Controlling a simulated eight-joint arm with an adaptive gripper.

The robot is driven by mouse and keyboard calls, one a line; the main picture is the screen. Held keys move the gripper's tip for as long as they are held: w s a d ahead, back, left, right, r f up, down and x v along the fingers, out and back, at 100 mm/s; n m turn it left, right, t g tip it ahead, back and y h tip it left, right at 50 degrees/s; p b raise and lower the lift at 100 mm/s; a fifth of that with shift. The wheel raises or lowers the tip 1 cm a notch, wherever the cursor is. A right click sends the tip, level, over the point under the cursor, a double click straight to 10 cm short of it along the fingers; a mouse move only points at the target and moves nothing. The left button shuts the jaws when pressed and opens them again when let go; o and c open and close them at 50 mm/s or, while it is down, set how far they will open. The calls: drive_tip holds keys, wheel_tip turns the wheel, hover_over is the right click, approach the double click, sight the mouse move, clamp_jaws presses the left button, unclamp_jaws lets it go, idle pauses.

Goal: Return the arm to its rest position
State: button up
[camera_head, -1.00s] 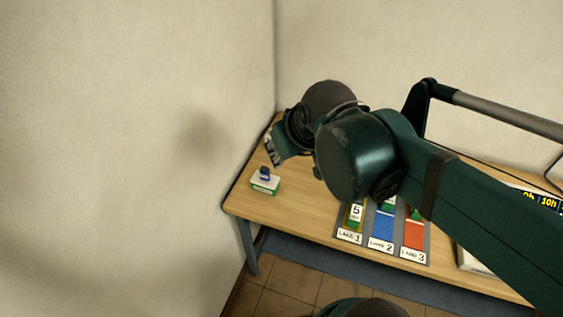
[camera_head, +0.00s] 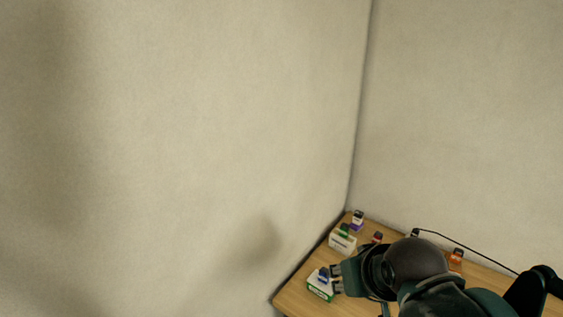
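My arm, dark green with black joints, enters at the bottom right of the head view and covers part of the table. My gripper (camera_head: 338,279) points left, with its two grey fingertips apart and nothing seen between them. In the picture it lies just right of a white and green box (camera_head: 320,290) with a blue-capped piece (camera_head: 324,274) on top. I cannot tell whether the gripper touches the box or is above it.
The wooden table (camera_head: 291,299) fills the room corner between two bare walls. Behind my gripper are a white box (camera_head: 342,241) with a green piece (camera_head: 344,230), a purple-and-white piece (camera_head: 357,219), a red piece (camera_head: 377,238) and an orange piece (camera_head: 456,257). A black cable runs along the back.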

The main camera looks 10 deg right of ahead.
wheel_tip(320, 180, down, 8)
drive_tip(key=b, duration=0.8)
drive_tip(key=shift+f, duration=0.25)
idle(0.6)
